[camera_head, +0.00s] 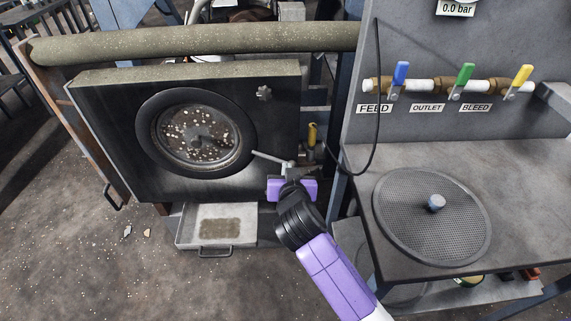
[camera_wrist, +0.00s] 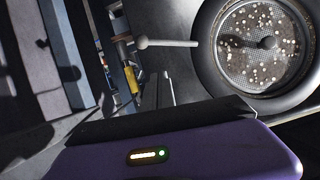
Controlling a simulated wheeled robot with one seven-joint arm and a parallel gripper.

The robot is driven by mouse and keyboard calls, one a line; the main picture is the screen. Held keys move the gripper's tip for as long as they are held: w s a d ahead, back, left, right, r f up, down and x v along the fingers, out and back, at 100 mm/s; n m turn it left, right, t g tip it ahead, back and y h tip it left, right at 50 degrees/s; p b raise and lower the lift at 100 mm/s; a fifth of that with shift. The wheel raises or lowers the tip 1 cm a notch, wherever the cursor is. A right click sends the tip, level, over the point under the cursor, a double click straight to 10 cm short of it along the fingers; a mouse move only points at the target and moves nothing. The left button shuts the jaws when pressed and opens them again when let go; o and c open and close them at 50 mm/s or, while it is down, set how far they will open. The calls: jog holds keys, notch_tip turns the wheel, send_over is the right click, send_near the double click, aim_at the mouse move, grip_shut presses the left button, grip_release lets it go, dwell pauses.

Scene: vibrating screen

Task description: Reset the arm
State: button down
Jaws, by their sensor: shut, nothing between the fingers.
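My purple arm reaches up from the bottom of the head view. My gripper (camera_head: 292,168) is shut and empty in front of the dark machine panel (camera_head: 210,80), at its lower right. In the wrist view the gripper's fingers (camera_wrist: 158,90) show above the purple body. A pale lever with a round knob (camera_head: 270,157) lies close to the gripper, beside the round window; it also shows in the wrist view (camera_wrist: 165,43). I cannot tell whether the gripper touches the lever.
A round window (camera_head: 198,136) holds pale specks. A yellow-handled valve (camera_head: 312,134) stands right of the lever. An open drawer (camera_head: 188,238) juts out below. A bench (camera_head: 360,210) bears a mesh disc (camera_head: 420,235). Blue, green and yellow valve handles (camera_head: 465,75) line the back panel. A black cable (camera_head: 378,110) hangs nearby.

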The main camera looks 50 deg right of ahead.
jog(key=shift+s+a+r, duration=0.2)
jog(key=shift+s+a, duration=0.1)
dwell(0.4)
jog(key=w+a+r+n+t+y, duration=0.2)
jog(key=w+a+r+n+t, duration=0.1)
jog(key=a+r, duration=0.1)
jog(key=s+a+r+n+t+y, duration=0.2)
jog(key=s+a+n+t+y, duration=0.1)
jog(key=s+a+n, duration=0.3)
jog(key=s+a+y+p, duration=0.1)
jog(key=s+a, duration=0.2)
jog(key=s, duration=0.6)
jog(key=s+a+r+y+p, duration=0.1)
jog(key=s+a, duration=0.3)
jog(key=s, duration=0.6)
jog(key=s+a+g+y+p, duration=0.1)
jog(key=s+a+y, duration=0.1)
jog(key=s, duration=0.7)
jog(key=shift+s+a+r+n, duration=0.2)
jog(key=shift+a+r+n, duration=0.2)
jog(key=shift+a, duration=0.45)
